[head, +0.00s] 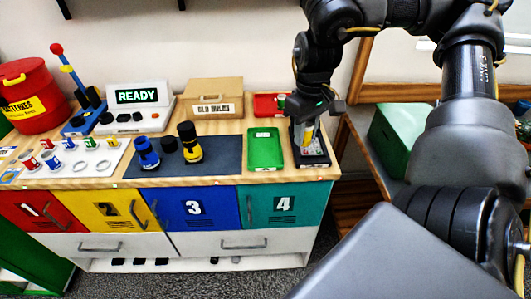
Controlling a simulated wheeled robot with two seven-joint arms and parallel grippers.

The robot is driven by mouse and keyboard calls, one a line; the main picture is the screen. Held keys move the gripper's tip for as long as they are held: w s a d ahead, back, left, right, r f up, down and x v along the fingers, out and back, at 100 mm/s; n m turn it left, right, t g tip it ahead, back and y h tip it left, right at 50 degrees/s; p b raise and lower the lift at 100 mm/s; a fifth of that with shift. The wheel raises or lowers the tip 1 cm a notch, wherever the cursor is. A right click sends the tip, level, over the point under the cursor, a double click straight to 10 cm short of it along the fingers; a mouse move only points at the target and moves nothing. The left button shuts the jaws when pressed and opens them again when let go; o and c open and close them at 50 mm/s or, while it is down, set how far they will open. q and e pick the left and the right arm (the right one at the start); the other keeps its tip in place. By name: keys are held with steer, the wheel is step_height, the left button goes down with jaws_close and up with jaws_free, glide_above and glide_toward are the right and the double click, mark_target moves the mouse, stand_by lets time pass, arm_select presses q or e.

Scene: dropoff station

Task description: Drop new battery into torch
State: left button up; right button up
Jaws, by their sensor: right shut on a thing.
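My right gripper (308,137) is above the right end of the counter, shut on a small yellow thing that looks like a battery (309,132). It is right over a dark device with a pale face (311,153); I cannot tell whether the yellow thing touches it. A blue torch-like body (147,154) and a yellow and black one (190,145) stand upright on the dark mat (222,164), with a short black part (168,144) between them. My left gripper is not in view.
A green tray (265,150) lies just left of my right gripper, with a red tray (267,106) behind. A cardboard box (213,98), a READY display (138,97), a blue lever device (84,115) and a red battery bin (29,93) line the back.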

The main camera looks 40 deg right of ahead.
steer(key=shift+s+d, duration=0.1)
steer(key=shift+s, duration=0.15)
steer(key=shift+f, duration=0.1)
steer(key=w+a+f, duration=0.1)
steer(key=w+f, duration=0.3)
steer(key=w, duration=0.5)
steer(key=b, duration=0.1)
glide_above(264, 156)
steer(key=f, duration=0.5)
steer(key=shift+s+d+f, duration=0.15)
steer(key=shift+d+f, duration=0.05)
steer(key=shift+w+f+b, duration=0.15)
steer(key=shift+f+b, duration=0.1)
steer(key=shift+f, duration=0.7)
steer(key=shift+w+f+b, duration=0.15)
steer(key=shift+f+b, duration=0.05)
steer(key=shift+f, duration=0.7)
steer(key=shift+s+a, duration=0.1)
steer(key=o, duration=1)
steer(key=shift+f, duration=0.15)
steer(key=shift+o, duration=0.2)
